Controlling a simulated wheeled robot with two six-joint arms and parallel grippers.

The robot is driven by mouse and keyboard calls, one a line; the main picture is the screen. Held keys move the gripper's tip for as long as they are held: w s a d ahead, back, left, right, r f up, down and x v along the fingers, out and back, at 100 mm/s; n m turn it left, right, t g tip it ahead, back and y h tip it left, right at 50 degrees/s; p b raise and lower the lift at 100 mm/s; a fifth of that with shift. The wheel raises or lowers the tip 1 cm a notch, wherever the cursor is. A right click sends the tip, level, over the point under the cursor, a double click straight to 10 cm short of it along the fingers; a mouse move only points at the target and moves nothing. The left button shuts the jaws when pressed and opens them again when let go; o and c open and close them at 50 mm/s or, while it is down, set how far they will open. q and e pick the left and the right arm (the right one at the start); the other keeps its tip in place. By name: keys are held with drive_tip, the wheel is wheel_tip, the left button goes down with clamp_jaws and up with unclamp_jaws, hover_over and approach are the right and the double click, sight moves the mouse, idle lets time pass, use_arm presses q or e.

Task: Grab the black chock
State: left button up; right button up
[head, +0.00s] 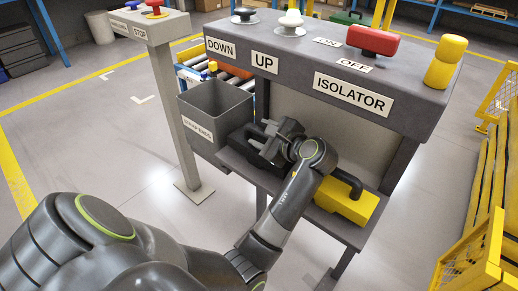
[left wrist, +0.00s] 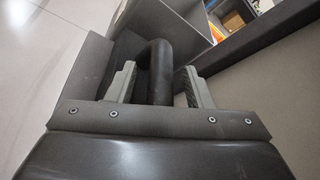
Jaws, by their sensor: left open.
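The black chock (head: 246,149) lies on the shelf of the grey console, beside the grey bin, partly hidden by my left gripper. My left gripper (head: 272,133) is over it, jaws apart. In the left wrist view, the chock's dark loop handle (left wrist: 160,62) stands between the two open fingers of my left gripper (left wrist: 159,82), with visible gaps on both sides. My right gripper is in neither view.
A yellow chock (head: 347,203) with a black handle sits on the same shelf (head: 322,222), right of my left wrist. A grey bin (head: 213,108) hangs at the left. The console top (head: 300,50) with buttons overhangs the shelf. A yellow fence (head: 470,255) stands at right.

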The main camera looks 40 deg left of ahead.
use_arm(q)
clamp_jaws()
drive_tip(key=shift+r, duration=0.1)
idle(0.6)
